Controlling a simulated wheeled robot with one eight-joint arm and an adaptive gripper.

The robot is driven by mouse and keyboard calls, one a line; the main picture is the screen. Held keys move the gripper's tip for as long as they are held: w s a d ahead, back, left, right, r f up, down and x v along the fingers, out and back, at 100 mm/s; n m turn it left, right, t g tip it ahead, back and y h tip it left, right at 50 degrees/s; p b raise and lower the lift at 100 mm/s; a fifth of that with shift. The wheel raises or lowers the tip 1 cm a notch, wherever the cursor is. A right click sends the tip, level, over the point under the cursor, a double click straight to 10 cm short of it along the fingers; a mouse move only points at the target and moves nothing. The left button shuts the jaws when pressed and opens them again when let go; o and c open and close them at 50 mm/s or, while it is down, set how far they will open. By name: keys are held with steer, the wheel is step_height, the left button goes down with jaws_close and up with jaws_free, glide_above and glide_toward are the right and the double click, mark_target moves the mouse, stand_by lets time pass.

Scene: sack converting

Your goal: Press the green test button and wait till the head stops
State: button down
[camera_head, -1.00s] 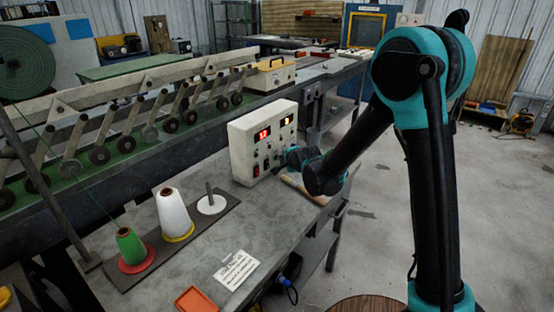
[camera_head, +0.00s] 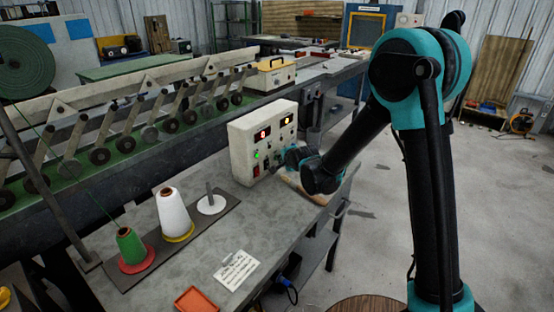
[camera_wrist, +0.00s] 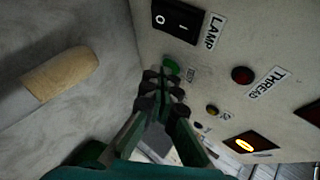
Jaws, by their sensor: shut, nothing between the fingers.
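A pale control box (camera_head: 240,148) stands on the bench, with two lit displays, small knobs and a red switch on its face. In the wrist view, the green button (camera_wrist: 171,66) is on the box's panel (camera_wrist: 215,85), just beyond my fingertips. My gripper (camera_wrist: 160,84) is shut and empty, its tips right at the button's lower edge. I cannot tell whether they touch it. In the head view, my gripper (camera_head: 292,155) is at the right part of the box's face. The button is hidden there. A green light (camera_head: 257,156) glows on the left of the face.
A tan rounded piece (camera_wrist: 60,75) lies on the bench close to my gripper. A green cone (camera_head: 130,244), a white cone (camera_head: 174,212), a paper note (camera_head: 236,269) and an orange tray (camera_head: 196,300) are nearer the front. A rocker switch (camera_wrist: 175,20) sits beside the button.

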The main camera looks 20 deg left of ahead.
stand_by(0.3)
steer(key=shift+s+d, duration=0.3)
steer(key=shift+d, duration=0.45)
steer(key=shift+s+d, duration=0.3)
steer(key=shift+d, duration=0.5)
steer(key=shift+s+d, duration=0.25)
steer(key=shift+d, duration=0.55)
steer(key=shift+s+d, duration=0.3)
steer(key=shift+d, duration=0.5)
